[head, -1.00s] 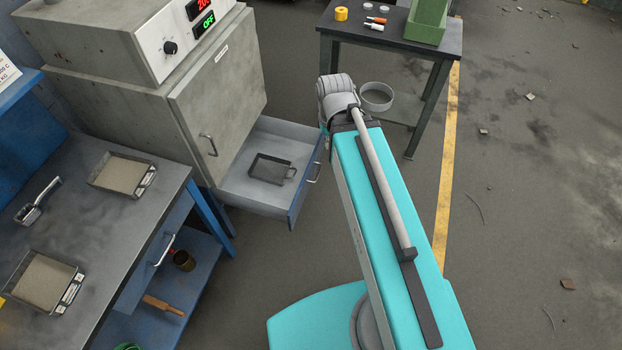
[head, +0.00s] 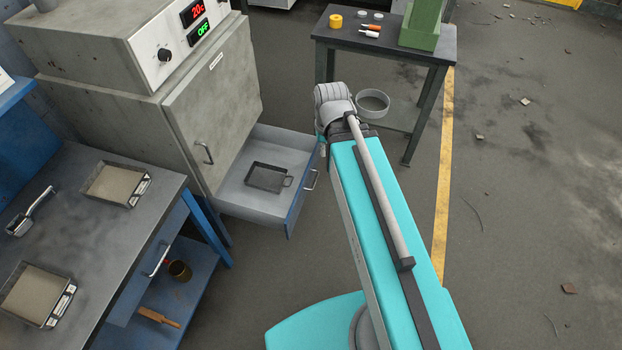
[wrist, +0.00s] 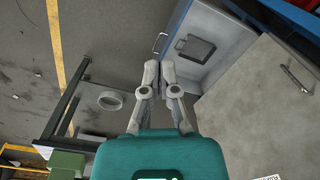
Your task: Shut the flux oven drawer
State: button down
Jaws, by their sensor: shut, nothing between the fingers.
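The flux oven (head: 215,105) is a grey cabinet with a closed upper door. Below it, the drawer (head: 293,205), with a blue front and grey inside, is pulled out. The drawer handle (head: 311,180) is on its front. A dark square pan (head: 266,178) lies in the drawer. In the wrist view the drawer (wrist: 212,22) is at the top, its blue front facing left. My gripper (wrist: 159,66) is shut and empty, its fingertips appearing just below the drawer front; I cannot tell if they touch it. In the head view my arm hides the fingers.
A blue workbench (head: 110,225) with two sand-coloured trays stands at left, near the oven. A dark table (head: 385,50) with a green block and small items stands behind my arm, a round pan (head: 373,102) on its lower shelf. The floor right of the yellow line is mostly clear.

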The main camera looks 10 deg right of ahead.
aim_at(307, 175)
jog(key=w+d+f+m+t+y+b, duration=0.1)
jog(key=w+d+f+m+b, duration=0.3)
jog(key=f+b, duration=0.9)
jog(key=w+d+f+m+t+y+b, duration=0.2)
jog(key=w+d+f+m+y+b, duration=0.1)
jog(key=w+f+m+b, duration=0.7)
jog(key=w+d+f+m+t+y+b, duration=0.1)
jog(key=w+d+f+m+y+b, duration=0.2)
jog(key=f+b, duration=1.5)
jog(key=shift+w+d+m+t+b, duration=0.3)
jog(key=shift+w+d+m+b, duration=0.55)
jog(key=shift+w+m+b, duration=1.75)
jog(key=shift+s+m+p, duration=0.4)
jog(key=shift+s+m, duration=0.1)
jog(key=shift+s, duration=0.2)
jog(key=b+x, duration=0.2)
jog(key=x, duration=0.1)
jog(key=b+x, duration=0.2)
jog(key=x, duration=0.2)
jog(key=a+r+b+x, duration=0.1)
jog(key=b+x, duration=0.2)
jog(key=x, duration=0.1)
jog(key=shift+w+a, duration=0.2)
jog(key=shift+w, duration=0.05)
jog(key=shift+w+a, duration=0.5)
jog(key=shift+a, duration=0.4)
jog(key=shift+w, duration=0.1)
